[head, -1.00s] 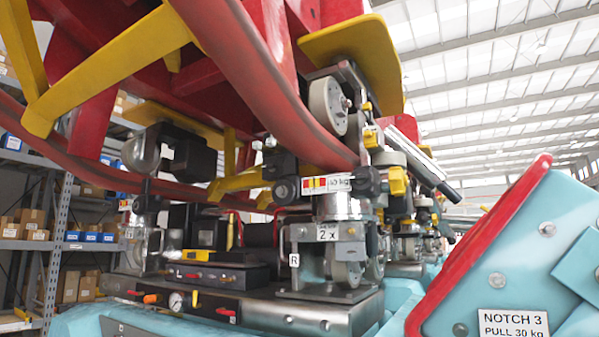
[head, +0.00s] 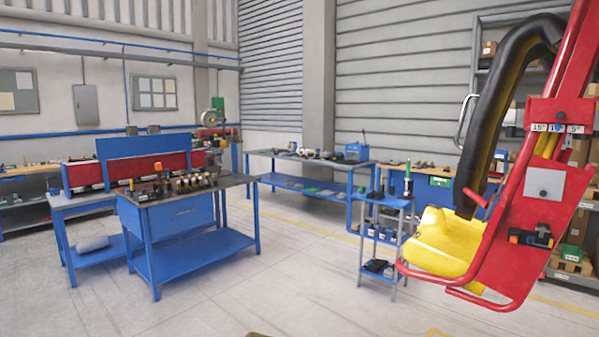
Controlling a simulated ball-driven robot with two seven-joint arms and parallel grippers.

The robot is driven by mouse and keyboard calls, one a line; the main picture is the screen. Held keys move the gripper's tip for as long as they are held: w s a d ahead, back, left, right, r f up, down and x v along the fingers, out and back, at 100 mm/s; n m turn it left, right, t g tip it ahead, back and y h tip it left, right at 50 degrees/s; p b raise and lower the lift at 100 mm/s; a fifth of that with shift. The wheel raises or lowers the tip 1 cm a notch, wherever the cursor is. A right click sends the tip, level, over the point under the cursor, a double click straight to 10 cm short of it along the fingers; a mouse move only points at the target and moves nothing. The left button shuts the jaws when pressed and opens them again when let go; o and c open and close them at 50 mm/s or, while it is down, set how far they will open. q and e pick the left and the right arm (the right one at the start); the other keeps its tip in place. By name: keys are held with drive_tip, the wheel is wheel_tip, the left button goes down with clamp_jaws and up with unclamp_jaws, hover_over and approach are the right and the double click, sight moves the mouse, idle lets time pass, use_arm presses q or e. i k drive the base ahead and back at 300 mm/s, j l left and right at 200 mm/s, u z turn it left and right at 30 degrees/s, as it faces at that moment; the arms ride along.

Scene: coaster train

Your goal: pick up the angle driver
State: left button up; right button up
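I cannot make out for certain which thing is the angle driver. A small black and orange tool-like object (head: 530,236) sits against the red panel of the hanging seat at the right. Small dark items (head: 378,266) lie on the lower shelf of a blue cart, too small to identify. A green and black upright object (head: 407,180) stands on that cart's top. Neither of my grippers shows in the head view.
A blue workbench (head: 180,240) with metal parts on top stands at centre left. The blue cart (head: 388,204) stands right of centre. The red and yellow seat (head: 440,245) overhangs the right side. Further benches line the walls. The floor (head: 290,285) between is open.

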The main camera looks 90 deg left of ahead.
sight(158, 166)
drive_tip(key=j+u, duration=0.15)
drive_tip(key=u, duration=0.3)
drive_tip(key=k+j+u, duration=0.1)
drive_tip(key=u, duration=0.4)
drive_tip(key=j+u, duration=0.2)
drive_tip(key=u, duration=0.25)
drive_tip(key=j+u, duration=0.2)
drive_tip(key=u, duration=0.25)
drive_tip(key=j+u, duration=0.15)
drive_tip(key=u, duration=0.35)
drive_tip(key=i+j+u, duration=0.2)
drive_tip(key=j+u, duration=0.25)
drive_tip(key=i+j+u, duration=0.25)
drive_tip(key=u, duration=0.15)
drive_tip(key=i+j+u, duration=0.25)
drive_tip(key=u, duration=0.2)
drive_tip(key=i+j+u, duration=0.2)
drive_tip(key=i+u, duration=0.25)
drive_tip(key=i+j+u, duration=0.15)
drive_tip(key=i, duration=1)
drive_tip(key=i+j+z, duration=0.15)
drive_tip(key=i+z, duration=0.25)
drive_tip(key=i+j+z, duration=0.4)
drive_tip(key=i, duration=0.2)
drive_tip(key=i+j+z, duration=0.4)
drive_tip(key=i+z, duration=0.1)
drive_tip(key=z, duration=4.2)
drive_tip(key=i+l+z, duration=0.1)
drive_tip(key=i+z, duration=0.2)
drive_tip(key=i, duration=0.75)
